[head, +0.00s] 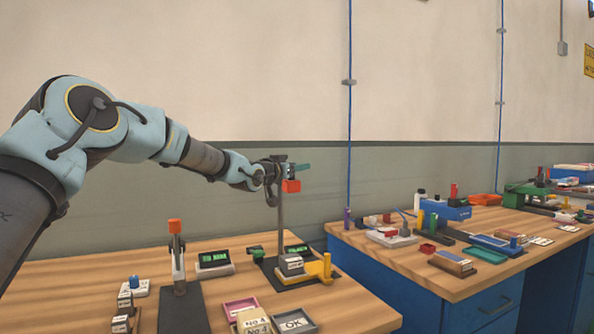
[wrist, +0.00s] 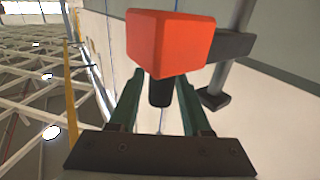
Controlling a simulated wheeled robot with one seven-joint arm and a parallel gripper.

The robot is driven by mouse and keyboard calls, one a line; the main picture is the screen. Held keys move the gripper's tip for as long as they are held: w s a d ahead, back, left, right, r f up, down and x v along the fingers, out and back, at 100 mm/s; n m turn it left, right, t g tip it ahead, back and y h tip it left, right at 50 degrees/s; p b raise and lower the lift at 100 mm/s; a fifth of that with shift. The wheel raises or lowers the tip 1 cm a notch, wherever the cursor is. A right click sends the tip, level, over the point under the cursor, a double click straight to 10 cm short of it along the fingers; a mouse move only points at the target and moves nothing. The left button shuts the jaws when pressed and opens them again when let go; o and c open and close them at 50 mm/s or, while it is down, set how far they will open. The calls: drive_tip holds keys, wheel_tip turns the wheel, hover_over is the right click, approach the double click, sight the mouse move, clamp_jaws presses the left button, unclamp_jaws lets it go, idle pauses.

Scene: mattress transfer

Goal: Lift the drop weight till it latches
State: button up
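The drop weight is a red block (wrist: 168,42) near the top of a thin upright post. In the head view, the red weight (head: 291,186) hangs close under my gripper's green fingers. A dark arm (wrist: 232,46) joins the block to the post. In the wrist view, a short dark knob (wrist: 160,92) on the block lies between the two fingers. My gripper (wrist: 160,85) is open around the knob, with a narrow gap showing on both sides. I cannot tell whether the weight is latched.
The post (head: 280,225) rises from a dark base on the wooden bench (head: 350,305), beside a yellow part (head: 325,268). An orange-topped upright (head: 175,250), small displays and trays stand nearby. A second cluttered bench is at right. The space above the benches is clear.

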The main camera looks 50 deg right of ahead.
drive_tip(key=shift+o, duration=0.4)
drive_tip(key=shift+f, duration=0.15)
drive_tip(key=shift+a, duration=0.1)
drive_tip(key=shift+a+f, duration=0.1)
drive_tip(key=shift+a, duration=0.15)
drive_tip(key=b+v, duration=0.2)
drive_tip(key=v, duration=0.8)
drive_tip(key=shift+r+b, duration=0.2)
drive_tip(key=shift+b, duration=0.15)
drive_tip(key=shift+s, duration=0.1)
drive_tip(key=shift+c, duration=0.4)
